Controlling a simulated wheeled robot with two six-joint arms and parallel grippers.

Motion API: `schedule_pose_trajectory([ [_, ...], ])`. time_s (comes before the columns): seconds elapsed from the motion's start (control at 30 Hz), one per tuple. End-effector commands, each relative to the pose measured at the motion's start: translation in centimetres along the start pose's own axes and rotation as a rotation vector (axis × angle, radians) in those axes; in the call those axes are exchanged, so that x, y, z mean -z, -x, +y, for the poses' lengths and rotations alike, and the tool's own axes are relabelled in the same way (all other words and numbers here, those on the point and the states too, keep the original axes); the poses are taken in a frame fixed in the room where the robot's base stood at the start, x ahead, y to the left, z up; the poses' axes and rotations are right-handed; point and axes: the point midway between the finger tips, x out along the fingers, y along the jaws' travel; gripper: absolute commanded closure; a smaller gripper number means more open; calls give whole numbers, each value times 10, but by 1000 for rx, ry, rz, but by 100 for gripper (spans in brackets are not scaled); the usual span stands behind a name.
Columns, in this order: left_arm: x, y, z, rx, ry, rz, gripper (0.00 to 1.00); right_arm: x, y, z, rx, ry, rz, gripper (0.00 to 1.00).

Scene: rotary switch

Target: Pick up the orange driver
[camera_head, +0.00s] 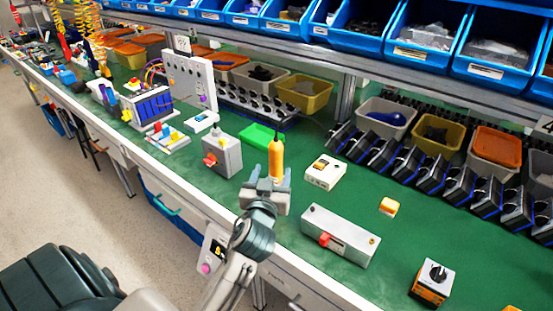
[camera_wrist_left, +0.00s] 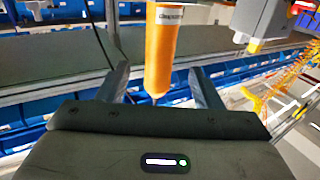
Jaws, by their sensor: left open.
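The orange driver (camera_head: 276,158) hangs upright in the head view, with its thin tip pointing down. In the left wrist view the driver (camera_wrist_left: 160,55) shows a white label near the top of the frame, where its upper end is cut off. My left gripper (camera_head: 270,175) is open. The driver appears in line with the gap between its two fingers, with visible space on both sides in the wrist view (camera_wrist_left: 160,78). I cannot tell how far in depth the driver lies from the fingertips. My right gripper is not in view.
A grey box with a red knob (camera_head: 222,153) stands left of the gripper. A long grey switch box (camera_head: 340,236) and a white box with a yellow switch (camera_head: 323,172) lie to the right. An orange rotary-switch box (camera_head: 433,284) sits at front right.

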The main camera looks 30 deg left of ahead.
Motion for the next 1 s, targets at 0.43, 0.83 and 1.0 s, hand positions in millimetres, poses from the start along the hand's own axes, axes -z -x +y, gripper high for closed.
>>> schedule_pose_trajectory([
  [0.43, 0, -46, 0, 1, -2, -3, 41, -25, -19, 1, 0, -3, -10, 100],
  [0.83, -4, -74, 1, 0, 0, -3, 41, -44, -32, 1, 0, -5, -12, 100],
  [1.0, -4, -74, 1, 0, 0, -3, 54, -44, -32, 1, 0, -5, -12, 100],
])
